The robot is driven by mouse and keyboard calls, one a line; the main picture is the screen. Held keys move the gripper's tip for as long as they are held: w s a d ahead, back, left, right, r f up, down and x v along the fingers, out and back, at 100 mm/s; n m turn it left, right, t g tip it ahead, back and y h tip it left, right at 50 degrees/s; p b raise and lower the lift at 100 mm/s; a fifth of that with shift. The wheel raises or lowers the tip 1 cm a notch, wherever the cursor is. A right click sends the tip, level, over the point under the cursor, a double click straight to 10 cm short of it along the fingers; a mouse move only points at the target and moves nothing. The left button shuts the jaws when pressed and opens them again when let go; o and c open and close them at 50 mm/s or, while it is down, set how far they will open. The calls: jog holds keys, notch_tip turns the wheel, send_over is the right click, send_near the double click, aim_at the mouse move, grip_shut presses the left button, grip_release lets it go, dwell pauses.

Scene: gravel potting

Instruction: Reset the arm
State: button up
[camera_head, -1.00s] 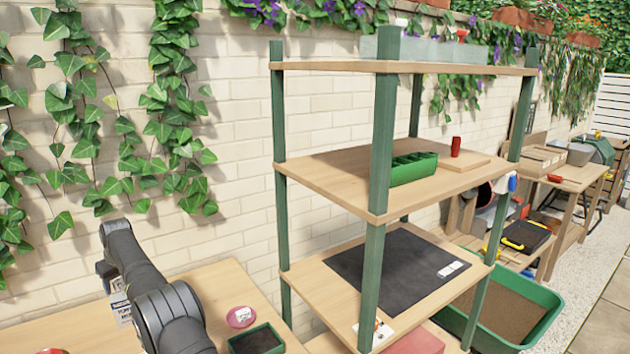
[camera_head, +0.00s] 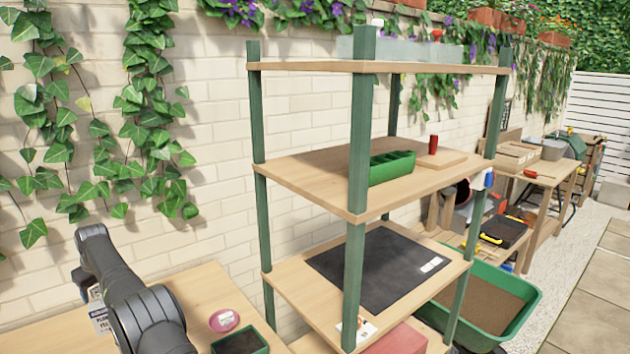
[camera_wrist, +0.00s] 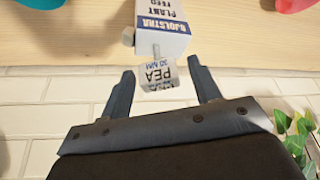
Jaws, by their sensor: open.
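My gripper (camera_wrist: 164,90) shows in the wrist view with its two dark fingers spread apart. It is open and nothing is held between the fingers. In that view a white and blue box labelled plant feed (camera_wrist: 163,22) lies beyond the fingertips, with a small printed tag (camera_wrist: 158,77) in line with the gap. In the head view my dark arm rises at the lower left, and my gripper is hidden there.
A shelf unit with green posts (camera_head: 357,150) stands right of my arm. Its middle shelf holds a green divided tray (camera_head: 392,168) and a red cylinder (camera_head: 433,145). A pink round item (camera_head: 224,321) and a dark planter (camera_head: 240,344) are on the wooden bench (camera_head: 190,285). A brick wall stands behind.

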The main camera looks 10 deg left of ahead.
jog(key=v, duration=1.1)
jog(key=x, duration=1.2)
notch_tip(320, 180, up, 4)
jog(key=shift+f, duration=0.2)
jog(key=shift+w+r, duration=0.1)
jog(key=shift+r, duration=0.3)
jog(key=w+d+r, duration=0.5)
jog(key=d+r, duration=0.3)
jog(key=d, duration=0.3)
jog(key=s+a+f+m+t, duration=0.1)
jog(key=s+a+f+m, duration=0.1)
jog(key=s+a+f, duration=0.2)
jog(key=s+a+f+m+h, duration=0.1)
jog(key=s+a+f+m, duration=0.2)
jog(key=s+f, duration=0.8)
jog(key=shift+s+a+t, duration=0.2)
jog(key=shift+a+t, duration=0.2)
jog(key=shift+a, duration=0.2)
